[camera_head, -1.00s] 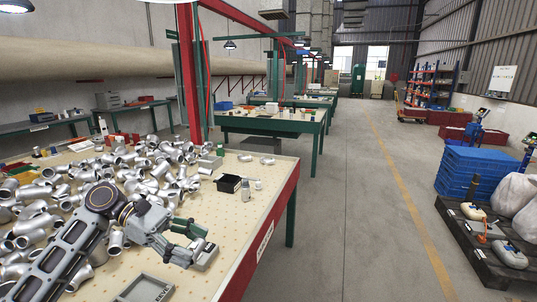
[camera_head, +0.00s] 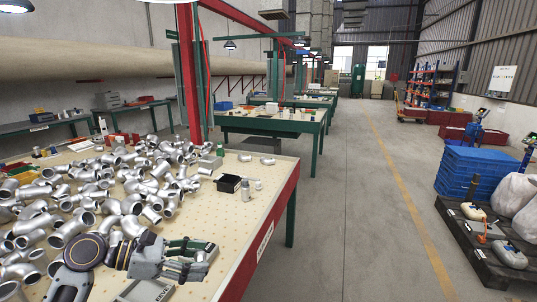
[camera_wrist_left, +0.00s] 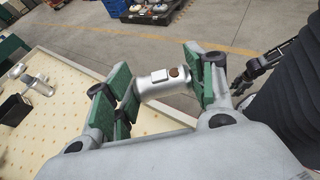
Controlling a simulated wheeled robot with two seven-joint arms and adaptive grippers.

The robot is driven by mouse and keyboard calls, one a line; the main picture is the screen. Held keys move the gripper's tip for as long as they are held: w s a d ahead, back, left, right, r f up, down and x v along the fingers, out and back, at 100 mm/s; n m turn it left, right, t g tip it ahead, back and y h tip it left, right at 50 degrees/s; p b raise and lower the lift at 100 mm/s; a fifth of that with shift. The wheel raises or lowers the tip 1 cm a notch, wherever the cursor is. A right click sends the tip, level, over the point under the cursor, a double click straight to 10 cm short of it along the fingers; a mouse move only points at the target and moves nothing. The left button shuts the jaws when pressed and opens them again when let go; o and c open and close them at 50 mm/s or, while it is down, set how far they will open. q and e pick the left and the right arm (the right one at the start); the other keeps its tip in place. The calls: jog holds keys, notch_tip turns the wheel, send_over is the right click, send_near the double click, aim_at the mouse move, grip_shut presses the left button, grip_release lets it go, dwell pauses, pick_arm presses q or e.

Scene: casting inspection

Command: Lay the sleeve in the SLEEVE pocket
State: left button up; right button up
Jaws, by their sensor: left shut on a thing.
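My left gripper (camera_head: 195,262) is shut on the sleeve, above the near part of the table. In the left wrist view the gripper (camera_wrist_left: 165,88) has its green pads on both sides of the sleeve (camera_wrist_left: 160,84), a silver cylinder with a small pale square and a brown round spot. In the head view the sleeve is mostly hidden by the fingers. A grey tray (camera_head: 125,299) with raised lettering lies just in front of the gripper, partly covered by my arm; its lettering is too small to read surely. A black jointed gripper (camera_wrist_left: 257,72), apparently my right one, shows in the wrist view.
Many silver pipe fittings (camera_head: 90,195) cover the left of the perforated table (camera_head: 225,230). A black bin (camera_head: 229,184) and a small silver fitting (camera_head: 258,185) stand beyond the gripper. The table's red edge (camera_head: 262,232) is to the right.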

pick_arm(q)
jog(key=shift+s+a+f+n+t+y, duration=0.1)
jog(key=shift+a+f+n+t+y, duration=0.2)
jog(key=shift+a+n+t, duration=0.3)
jog(key=shift+w+a+f+n+t+y, duration=0.1)
jog(key=shift+a+f+n+t+y, duration=0.15)
jog(key=shift+a+f+n+t, duration=0.25)
jog(key=shift+s+a+f+n+t+y, duration=0.1)
jog(key=shift+a+f+n+t+y, duration=0.15)
jog(key=shift+a+n+t, duration=0.45)
jog(key=shift+a, duration=0.1)
